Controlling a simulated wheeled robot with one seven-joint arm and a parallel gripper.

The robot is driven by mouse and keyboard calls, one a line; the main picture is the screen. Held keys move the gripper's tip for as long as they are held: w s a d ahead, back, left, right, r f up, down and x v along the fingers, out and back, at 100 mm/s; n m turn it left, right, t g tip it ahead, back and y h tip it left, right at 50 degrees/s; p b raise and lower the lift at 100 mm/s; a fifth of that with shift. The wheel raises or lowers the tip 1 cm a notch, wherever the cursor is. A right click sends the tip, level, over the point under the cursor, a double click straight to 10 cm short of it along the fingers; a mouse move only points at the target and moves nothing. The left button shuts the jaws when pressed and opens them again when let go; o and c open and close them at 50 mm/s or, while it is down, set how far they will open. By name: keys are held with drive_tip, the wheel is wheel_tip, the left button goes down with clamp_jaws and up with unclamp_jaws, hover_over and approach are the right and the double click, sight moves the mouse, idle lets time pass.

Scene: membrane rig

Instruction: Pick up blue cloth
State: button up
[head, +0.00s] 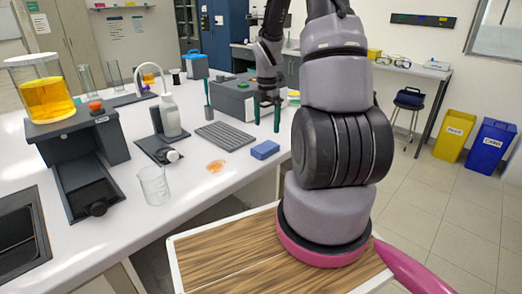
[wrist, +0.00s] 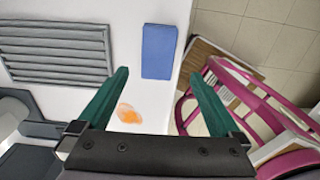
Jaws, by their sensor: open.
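The blue cloth (head: 265,150) is a small folded block lying flat on the white bench near its front edge, right of an orange spill. In the wrist view the blue cloth (wrist: 158,51) lies beyond my fingertips, roughly between their lines and close to the bench edge. My gripper (head: 267,118) has dark green fingers and hangs above the bench, behind the cloth in the head view. In the wrist view my gripper (wrist: 160,75) is open with nothing between its fingers.
The orange spill (head: 215,166) and a grey ridged rack (head: 225,135) lie left of the cloth. A glass beaker (head: 154,186) stands near the front edge. A grey box (head: 234,97) stands behind. The bench edge drops to the floor just right of the cloth.

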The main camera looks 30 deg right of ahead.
sight(265, 146)
wheel_tip(265, 146, down, 9)
drive_tip(key=shift+w+a+f, duration=0.1)
drive_tip(key=shift+w+a, duration=0.05)
drive_tip(key=c, duration=1.2)
drive_tip(key=shift+r, duration=5.15)
drive_tip(key=shift+c, duration=0.2)
